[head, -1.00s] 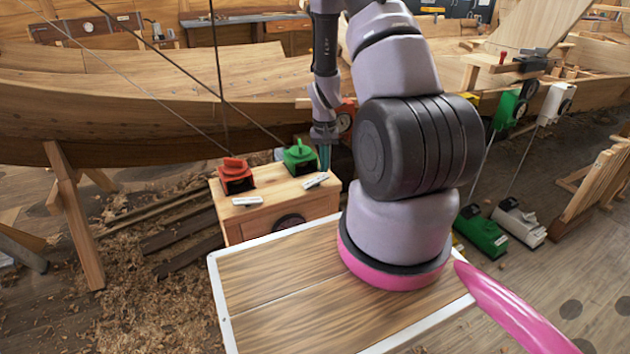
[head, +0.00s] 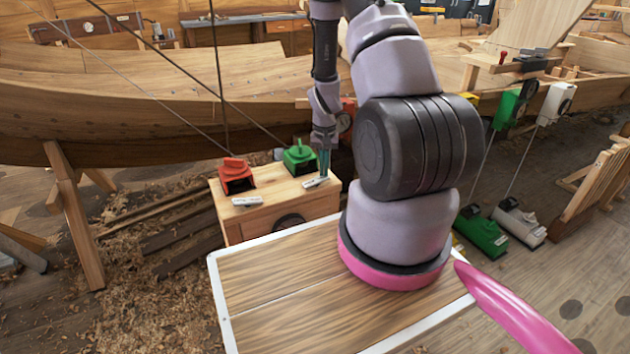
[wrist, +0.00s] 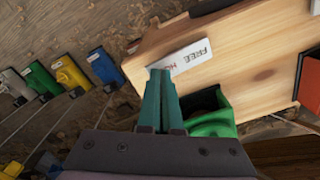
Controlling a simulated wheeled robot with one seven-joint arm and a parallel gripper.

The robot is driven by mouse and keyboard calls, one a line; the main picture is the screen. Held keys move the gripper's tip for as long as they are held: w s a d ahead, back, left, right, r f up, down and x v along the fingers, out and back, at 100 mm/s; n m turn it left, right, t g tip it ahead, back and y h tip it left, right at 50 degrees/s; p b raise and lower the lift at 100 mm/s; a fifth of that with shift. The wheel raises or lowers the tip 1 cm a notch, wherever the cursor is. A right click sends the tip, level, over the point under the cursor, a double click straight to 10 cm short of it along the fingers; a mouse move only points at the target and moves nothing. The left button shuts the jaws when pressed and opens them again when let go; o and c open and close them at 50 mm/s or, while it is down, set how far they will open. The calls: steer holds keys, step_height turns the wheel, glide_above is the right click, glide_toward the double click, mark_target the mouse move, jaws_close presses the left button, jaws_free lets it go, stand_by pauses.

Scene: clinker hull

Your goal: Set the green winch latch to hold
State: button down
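The green winch (head: 299,157) sits on a wooden block, right of a red-orange winch. In the wrist view the green winch (wrist: 212,118) is just right of my fingers, partly hidden by my gripper body. A white plate (head: 315,182) lies in front of the green winch. In the wrist view this plate (wrist: 188,55) reads FREE in black, with a red word partly hidden by my fingertips. My gripper (wrist: 160,72) points down with its teal fingers together, over the plate's end; I cannot tell if they touch. It also shows in the head view (head: 324,174). No separate latch lever is clear.
The red-orange winch (head: 236,174) with its own white plate (head: 247,201) is on the same wooden block (head: 275,208). Ropes run up beside the winches. The wooden hull (head: 130,110) stands behind. Green and white units (head: 482,232) stand on the floor at right.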

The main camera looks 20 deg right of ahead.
steer(key=shift+f, duration=0.5)
steer(key=shift+r, duration=3.55)
step_height(320, 180, up, 15)
steer(key=t, duration=0.2)
glide_above(312, 180)
steer(key=s+a+r+t+y, duration=0.1)
steer(key=s+a+r, duration=0.25)
steer(key=r, duration=0.75)
steer(key=s+a+r+t, duration=0.2)
steer(key=s+a+r, duration=0.1)
steer(key=s+r, duration=0.4)
steer(key=s+a+r+n+t+y, duration=0.1)
steer(key=s+a+r+t, duration=0.1)
steer(key=s+r, duration=0.5)
steer(key=s+a, duration=0.1)
steer(key=s, duration=0.1)
steer(key=shift+s+r, duration=0.25)
steer(key=shift+s, duration=0.15)
